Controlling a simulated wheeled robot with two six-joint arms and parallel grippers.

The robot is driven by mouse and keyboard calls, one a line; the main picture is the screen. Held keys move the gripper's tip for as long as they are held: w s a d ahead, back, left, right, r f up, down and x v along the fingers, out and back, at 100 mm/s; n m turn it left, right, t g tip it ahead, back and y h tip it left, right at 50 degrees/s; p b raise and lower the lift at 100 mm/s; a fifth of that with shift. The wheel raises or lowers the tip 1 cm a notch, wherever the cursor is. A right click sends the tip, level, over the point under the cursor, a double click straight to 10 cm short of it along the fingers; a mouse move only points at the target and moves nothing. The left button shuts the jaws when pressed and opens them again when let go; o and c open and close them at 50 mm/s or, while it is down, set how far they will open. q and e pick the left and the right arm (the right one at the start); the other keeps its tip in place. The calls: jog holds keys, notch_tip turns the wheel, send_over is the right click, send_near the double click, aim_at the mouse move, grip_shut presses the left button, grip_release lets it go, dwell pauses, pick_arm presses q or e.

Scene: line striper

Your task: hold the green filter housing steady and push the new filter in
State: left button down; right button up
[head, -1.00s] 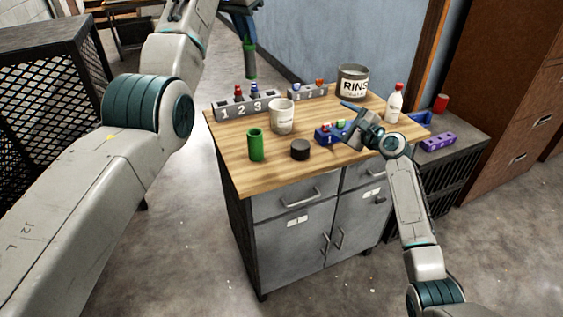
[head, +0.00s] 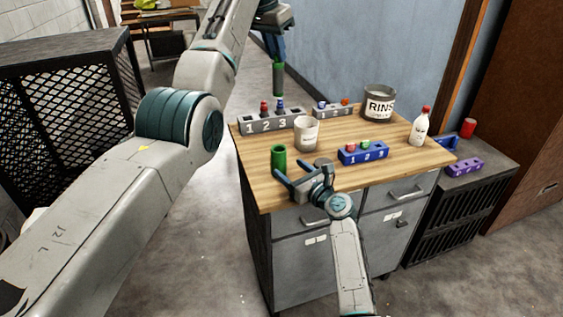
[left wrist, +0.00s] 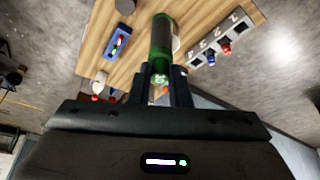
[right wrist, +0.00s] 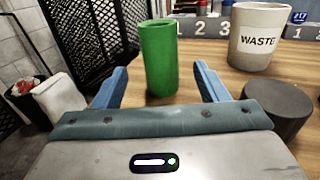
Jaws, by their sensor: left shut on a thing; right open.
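The green filter housing (head: 278,157) is an upright cylinder near the front left of the worktable. In the right wrist view the housing (right wrist: 159,57) is centred between the fingers. My right gripper (head: 288,167) is open and low over the table, facing the housing, with visible gaps on both sides. My left gripper (head: 278,62) is shut on the filter, a dark cylinder (head: 279,80) with a green tint, held upright above the table's back left. The filter (left wrist: 161,42) also shows in the left wrist view. The housing's inside is not visible.
A white WASTE cup (head: 307,135) stands behind the housing. A dark round puck (right wrist: 277,107) is right of my right gripper. A grey numbered rack (head: 262,122), a blue numbered rack (head: 362,153), a RINSE tin (head: 379,103) and a white bottle (head: 420,128) are also on the table.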

aim_at(284, 163)
jog(key=x, duration=0.7)
jog(key=c, duration=1.3)
pick_arm(q)
notch_tip(284, 163, down, 15)
jog(key=shift+f, duration=0.2)
